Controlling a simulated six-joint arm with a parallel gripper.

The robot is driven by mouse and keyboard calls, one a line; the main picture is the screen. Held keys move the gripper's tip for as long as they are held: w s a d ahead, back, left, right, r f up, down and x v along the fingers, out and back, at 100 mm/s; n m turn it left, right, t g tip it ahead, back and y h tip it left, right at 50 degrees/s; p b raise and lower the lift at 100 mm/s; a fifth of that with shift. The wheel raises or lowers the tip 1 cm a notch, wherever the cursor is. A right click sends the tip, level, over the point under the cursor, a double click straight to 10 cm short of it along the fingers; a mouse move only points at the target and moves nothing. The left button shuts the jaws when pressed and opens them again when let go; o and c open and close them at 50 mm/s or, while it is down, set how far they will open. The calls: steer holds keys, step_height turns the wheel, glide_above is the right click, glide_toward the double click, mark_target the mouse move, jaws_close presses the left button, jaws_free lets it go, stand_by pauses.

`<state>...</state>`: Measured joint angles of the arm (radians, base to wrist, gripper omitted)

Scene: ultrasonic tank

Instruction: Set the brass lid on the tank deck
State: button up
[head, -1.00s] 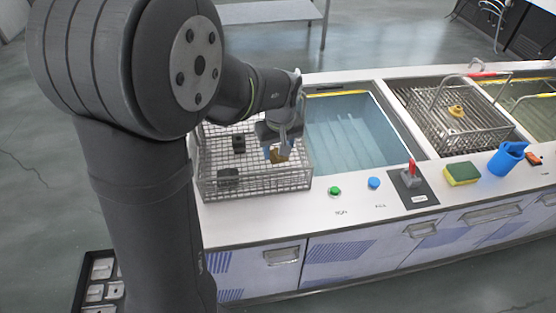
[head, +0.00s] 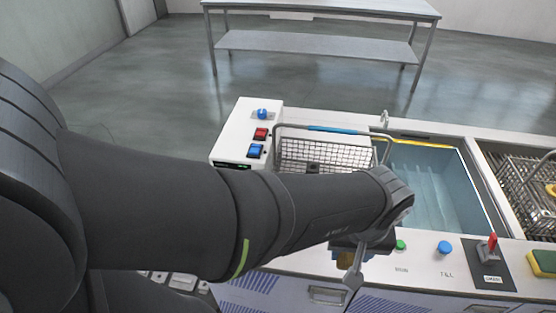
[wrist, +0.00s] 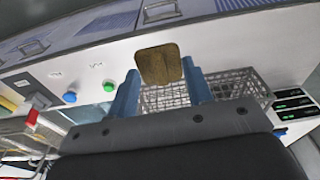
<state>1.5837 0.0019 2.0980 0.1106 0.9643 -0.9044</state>
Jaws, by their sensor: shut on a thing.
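The brass lid (wrist: 158,63) is a flat, brownish-gold plate with rounded corners. My gripper (wrist: 160,72) is shut on it, with one blue finger at each side in the wrist view. In the head view my gripper (head: 352,266) is low at centre right, and only a small piece of the lid (head: 345,257) shows under the wrist. The white tank deck (head: 425,270) runs along the front of the tank. The lid appears over its front strip, in front of the wire basket; I cannot tell its height above the deck.
The wire basket (head: 325,154) with a blue-topped handle stands behind my arm. The green button (head: 400,245), blue button (head: 445,247), red-handled lever (head: 489,247) and sponge (head: 542,262) are to the right. A control box (head: 247,130) stands at the deck's left end.

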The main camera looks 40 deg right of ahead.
steer(key=shift+a+f, duration=0.1)
steer(key=shift+a, duration=0.15)
steer(key=shift+w+f, duration=0.2)
steer(key=shift+w, duration=0.05)
steer(key=w+f, duration=0.2)
steer(key=w, duration=0.1)
steer(key=w+f, duration=0.2)
steer(key=w, duration=0.2)
steer(key=w+d+f, duration=0.1)
steer(key=w+f, duration=0.1)
steer(key=w, duration=0.1)
steer(key=shift+w+d+f, duration=0.1)
steer(key=shift+w+f, duration=0.15)
steer(key=shift+w, duration=0.1)
steer(key=shift+f, duration=2)
steer(key=shift+f, duration=0.1)
steer(key=o, duration=1.1)
steer(key=shift+f, duration=0.1)
step_height(320, 180, up, 12)
steer(key=s+a, duration=0.1)
